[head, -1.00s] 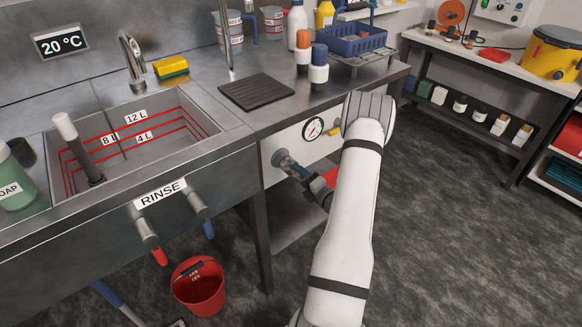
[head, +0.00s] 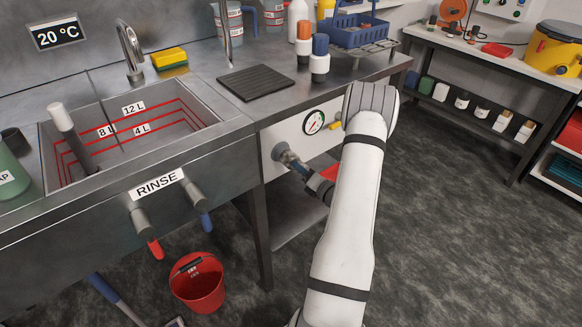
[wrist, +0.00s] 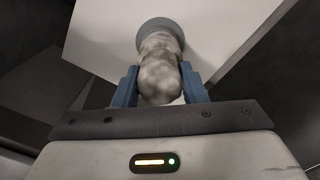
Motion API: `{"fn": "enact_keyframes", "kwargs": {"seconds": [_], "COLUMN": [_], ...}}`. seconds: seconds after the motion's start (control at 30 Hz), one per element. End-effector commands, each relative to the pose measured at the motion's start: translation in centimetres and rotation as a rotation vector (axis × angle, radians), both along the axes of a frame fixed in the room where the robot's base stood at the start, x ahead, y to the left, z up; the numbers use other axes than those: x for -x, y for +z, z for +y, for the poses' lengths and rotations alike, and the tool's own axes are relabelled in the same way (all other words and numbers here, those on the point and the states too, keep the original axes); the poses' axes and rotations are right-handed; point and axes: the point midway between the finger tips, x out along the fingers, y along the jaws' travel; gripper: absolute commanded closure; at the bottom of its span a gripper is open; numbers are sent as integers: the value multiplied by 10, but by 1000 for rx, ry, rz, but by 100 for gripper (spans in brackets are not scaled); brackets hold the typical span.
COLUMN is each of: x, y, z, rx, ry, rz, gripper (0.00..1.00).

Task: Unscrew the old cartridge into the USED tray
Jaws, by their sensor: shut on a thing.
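The old cartridge (wrist: 160,72) is a mottled grey-brown cylinder with a rounded end. It sits at a grey round collar (wrist: 160,27) on a white panel, with no gap visible between them. My gripper (wrist: 160,88) is shut on the cartridge, one blue finger on each side. No tray labelled USED is readable. A red thing (head: 330,172) shows partly behind my arm; I cannot tell whether it is a tray.
A pressure gauge (head: 314,122) and a small yellow part (head: 335,126) are on the panel near my arm. An orange-topped bottle (head: 304,48) and a blue-topped bottle (head: 320,68) stand on the counter above. A red bucket (head: 198,288) stands on the floor at left.

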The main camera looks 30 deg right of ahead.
Motion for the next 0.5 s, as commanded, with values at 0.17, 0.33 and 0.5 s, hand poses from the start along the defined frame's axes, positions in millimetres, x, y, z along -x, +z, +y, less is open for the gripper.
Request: {"fn": "enact_keyframes", "kwargs": {"seconds": [0.17, 0.33, 0.5], "x": [0, 0, 1], "y": [-6, -6, -7], "z": [-1, -1, -1], "rx": [254, 507, 766], "ry": [-2, -2, -3], "rz": [-21, -41, -62], "gripper": [89, 89, 89]}}
